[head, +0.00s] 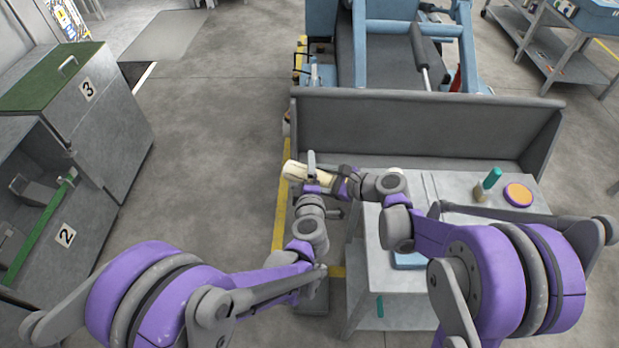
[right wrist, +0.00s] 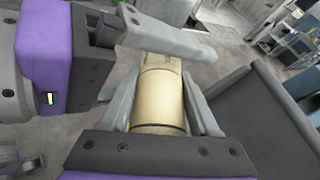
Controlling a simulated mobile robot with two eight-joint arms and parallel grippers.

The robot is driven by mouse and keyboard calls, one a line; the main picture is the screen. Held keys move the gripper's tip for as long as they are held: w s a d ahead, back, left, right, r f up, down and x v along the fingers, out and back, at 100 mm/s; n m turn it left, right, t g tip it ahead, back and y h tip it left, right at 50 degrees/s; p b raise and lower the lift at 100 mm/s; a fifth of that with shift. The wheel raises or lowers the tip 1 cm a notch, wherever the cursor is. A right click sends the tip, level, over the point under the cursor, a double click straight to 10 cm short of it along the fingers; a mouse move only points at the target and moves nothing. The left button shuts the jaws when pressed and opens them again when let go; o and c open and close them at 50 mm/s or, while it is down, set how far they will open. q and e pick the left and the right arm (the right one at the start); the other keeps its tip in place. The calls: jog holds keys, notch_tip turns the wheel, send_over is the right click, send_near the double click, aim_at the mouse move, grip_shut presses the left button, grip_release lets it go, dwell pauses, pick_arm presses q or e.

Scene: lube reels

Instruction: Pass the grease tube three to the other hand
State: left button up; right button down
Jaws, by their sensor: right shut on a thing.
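The grease tube (head: 296,170) is a cream cylinder held in the air in front of the grey trough. In the right wrist view the tube (right wrist: 158,95) points away between the fingers of my right gripper (right wrist: 163,112), which is shut on it. My right gripper (head: 336,182) comes to the tube from the right in the head view. My left gripper (head: 311,168) comes from below, with a grey finger over the tube. In the right wrist view this finger (right wrist: 165,37) crosses near the tube's far end. Its other finger is not clear, nor whether it grips the tube.
A grey cart (head: 440,187) at right carries a teal bottle (head: 492,178), a small tan item (head: 479,193) and an orange-topped disc (head: 517,194). The grey trough (head: 425,125) stands behind the grippers. Numbered cabinets (head: 110,120) stand at left, with clear floor between.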

pick_arm(q)
jog(key=c, duration=1.4)
jog(key=shift+o, duration=0.3)
jog(key=shift+d+r, duration=0.1)
jog(key=o, duration=1.3)
jog(key=shift+o, duration=0.2)
